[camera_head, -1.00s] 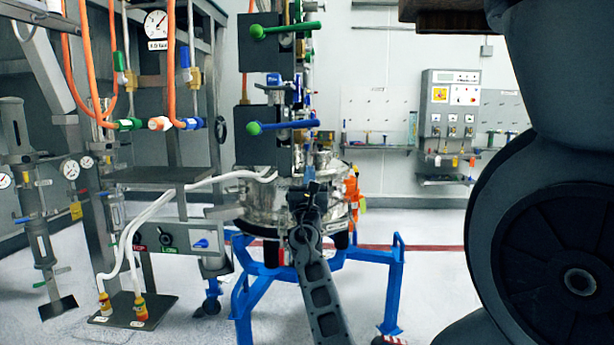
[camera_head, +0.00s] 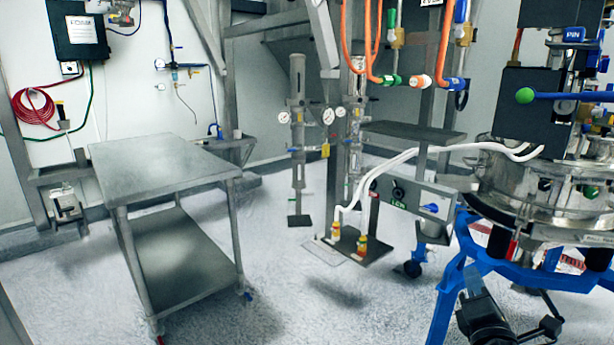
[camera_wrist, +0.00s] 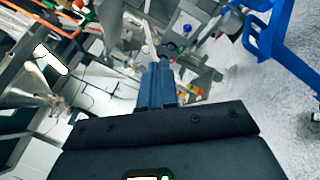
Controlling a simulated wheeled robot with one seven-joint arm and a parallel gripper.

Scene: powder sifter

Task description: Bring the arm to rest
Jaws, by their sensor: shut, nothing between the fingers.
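My gripper (camera_head: 472,280) shows at the lower right of the head view, in front of the blue frame of the sifter. In the wrist view my gripper (camera_wrist: 157,82) points forward with its two blue-grey fingers together and nothing between them. The steel powder sifter (camera_head: 545,200) stands at the right edge of the head view, partly cut off, on its blue stand (camera_head: 448,290). Whether my gripper touches the stand cannot be told.
A steel two-level cart (camera_head: 160,165) stands at the left. A control panel (camera_head: 410,198) with white hoses (camera_head: 400,158) is left of the sifter. Open floor (camera_head: 300,300) lies between cart and stand. The wrist view shows a blue frame (camera_wrist: 265,40).

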